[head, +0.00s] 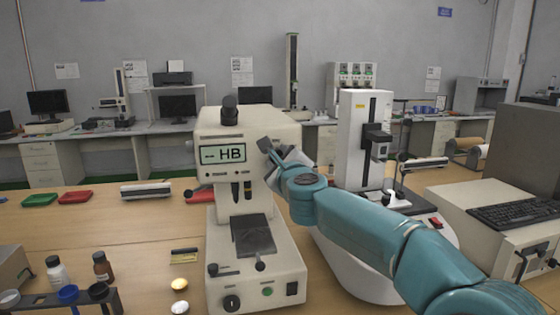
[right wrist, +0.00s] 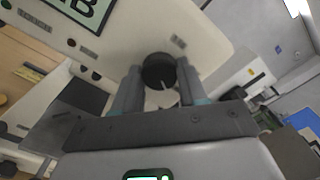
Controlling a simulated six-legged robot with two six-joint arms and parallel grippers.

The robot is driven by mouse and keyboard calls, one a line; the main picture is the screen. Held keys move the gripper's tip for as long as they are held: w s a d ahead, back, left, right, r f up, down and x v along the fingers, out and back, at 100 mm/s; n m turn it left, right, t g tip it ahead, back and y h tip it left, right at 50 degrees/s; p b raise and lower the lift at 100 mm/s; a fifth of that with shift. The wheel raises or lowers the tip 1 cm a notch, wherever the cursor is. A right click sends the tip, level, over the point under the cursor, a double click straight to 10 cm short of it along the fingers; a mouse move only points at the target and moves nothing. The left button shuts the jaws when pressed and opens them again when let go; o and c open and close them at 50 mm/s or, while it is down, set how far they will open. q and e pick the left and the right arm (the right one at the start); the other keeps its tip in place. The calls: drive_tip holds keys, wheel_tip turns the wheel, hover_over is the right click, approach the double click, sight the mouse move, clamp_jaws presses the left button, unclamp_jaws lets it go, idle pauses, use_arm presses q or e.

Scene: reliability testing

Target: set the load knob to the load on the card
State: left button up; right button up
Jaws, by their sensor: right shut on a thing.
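The cream hardness tester (head: 253,262) stands in the middle of the table, its screen (head: 223,154) reading "HB". My right gripper (head: 270,152) is at the right side of the tester's head. In the right wrist view my right gripper (right wrist: 160,82) is shut on a round black knob (right wrist: 158,67), one finger on each side. A short white mark shows on the knob's face. In the head view the gripper hides this knob. A small black and yellow card (head: 184,256) lies left of the tester; its print is too small to read. My left gripper is not in view.
A white test stand (head: 363,140) is to the right, behind my right arm. Small bottles (head: 103,266) and a dark rack stand at front left. Red and green trays (head: 40,200) lie farther back left.

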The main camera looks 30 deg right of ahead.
drive_tip(key=o, duration=1.1)
drive_tip(key=shift+c, duration=0.2)
drive_tip(key=b+v, duration=0.2)
drive_tip(key=v, duration=1.4)
drive_tip(key=shift+s+a, duration=0.1)
drive_tip(key=shift+s, duration=0.1)
